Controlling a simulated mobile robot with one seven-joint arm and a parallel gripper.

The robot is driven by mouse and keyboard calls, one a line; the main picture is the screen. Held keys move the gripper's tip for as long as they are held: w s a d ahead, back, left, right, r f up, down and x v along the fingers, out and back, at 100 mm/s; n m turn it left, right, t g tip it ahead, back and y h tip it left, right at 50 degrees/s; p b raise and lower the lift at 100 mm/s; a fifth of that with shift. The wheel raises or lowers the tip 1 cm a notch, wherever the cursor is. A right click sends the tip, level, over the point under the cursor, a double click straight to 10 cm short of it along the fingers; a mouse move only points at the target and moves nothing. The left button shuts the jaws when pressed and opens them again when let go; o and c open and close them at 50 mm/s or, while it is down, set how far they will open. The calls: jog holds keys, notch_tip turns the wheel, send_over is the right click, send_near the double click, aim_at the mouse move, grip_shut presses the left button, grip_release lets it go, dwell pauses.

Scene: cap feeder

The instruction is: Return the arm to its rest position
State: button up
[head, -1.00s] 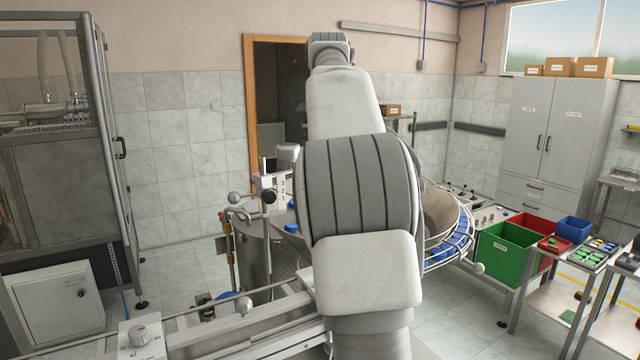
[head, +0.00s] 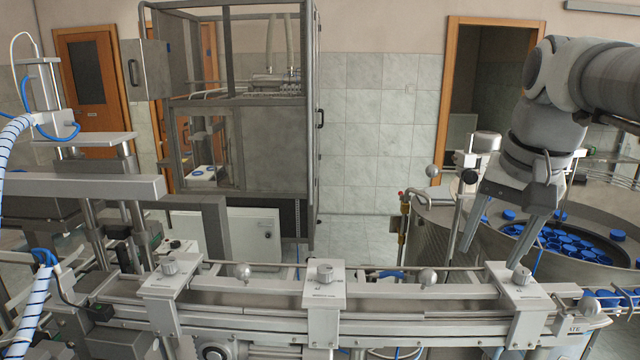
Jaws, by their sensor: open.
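My gripper (head: 492,256) is in the right part of the head view, at the end of my grey arm, which comes in from the right edge. It points down with its two long fingers spread apart and nothing between them. It appears in front of the left side of the round metal feeder bowl (head: 440,237), above the rail of the conveyor. Blue caps (head: 565,243) lie loose in the bowl, to the right of the fingers. My arm and gripper hide part of the bowl's rim.
A conveyor (head: 420,311) with clamp blocks and round knobs runs across the front. A capping station with blue hoses (head: 20,135) stands at the left. A framed metal cabinet (head: 275,150) stands behind. Tiled floor (head: 350,232) shows free between cabinet and bowl.

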jog(key=s+a+f+n+t+b, duration=0.1)
jog(key=s+a+f+n, duration=0.2)
jog(key=f, duration=0.5)
jog(key=s+a+f+n+t+b, duration=0.1)
jog(key=s+a+f+n+b, duration=0.1)
jog(key=s+a+f, duration=0.4)
notch_tip(320, 180, down, 2)
jog(key=shift+s+n, duration=0.6)
jog(key=shift+s, duration=0.6)
